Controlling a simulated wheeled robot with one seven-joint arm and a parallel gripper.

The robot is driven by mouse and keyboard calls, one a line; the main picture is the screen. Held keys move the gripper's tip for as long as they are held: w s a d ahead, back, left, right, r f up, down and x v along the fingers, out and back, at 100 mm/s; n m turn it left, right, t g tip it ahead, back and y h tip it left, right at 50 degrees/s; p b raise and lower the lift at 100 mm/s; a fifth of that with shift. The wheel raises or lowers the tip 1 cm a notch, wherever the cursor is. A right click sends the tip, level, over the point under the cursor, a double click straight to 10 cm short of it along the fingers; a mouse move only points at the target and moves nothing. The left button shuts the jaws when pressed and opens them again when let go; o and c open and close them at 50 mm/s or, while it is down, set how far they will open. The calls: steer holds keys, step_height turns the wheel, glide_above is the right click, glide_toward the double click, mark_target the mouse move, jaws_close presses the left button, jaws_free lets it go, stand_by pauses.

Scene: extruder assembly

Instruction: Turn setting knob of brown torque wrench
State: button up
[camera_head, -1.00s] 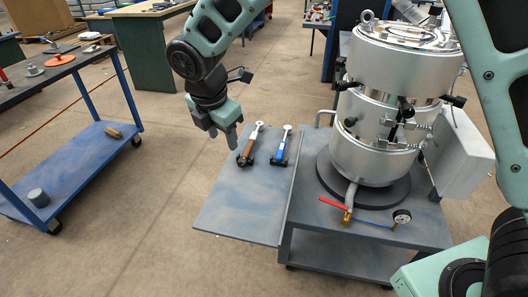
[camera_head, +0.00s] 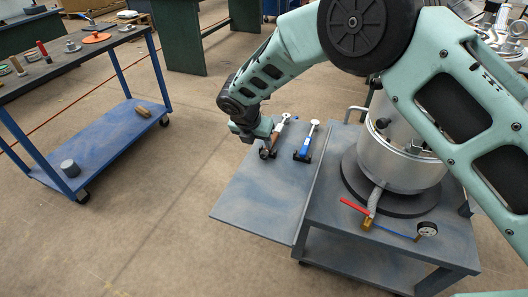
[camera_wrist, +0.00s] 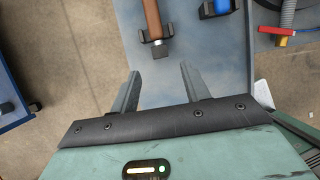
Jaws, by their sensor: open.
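The brown torque wrench (camera_head: 277,137) lies in a black holder on the grey-blue side shelf, its head pointing away. It also shows in the wrist view (camera_wrist: 152,18), where its dark knob end (camera_wrist: 159,49) points down toward my gripper (camera_wrist: 159,82). My gripper is open and empty, with the knob just ahead of and roughly between its two fingertips, and apart from them. In the head view my gripper (camera_head: 268,143) is beside the wrench's near end and partly hides it. A blue torque wrench (camera_head: 307,141) lies parallel to the right, also in a black holder.
The shelf (camera_head: 255,200) is clear in front of the wrenches. A silver cylindrical vessel (camera_head: 395,160) with a red-handled valve (camera_head: 355,206) and a gauge (camera_head: 427,229) stands at right. A blue cart (camera_head: 100,150) is at left.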

mark_target(264, 153)
steer(key=x, duration=0.8)
steer(key=c, duration=1)
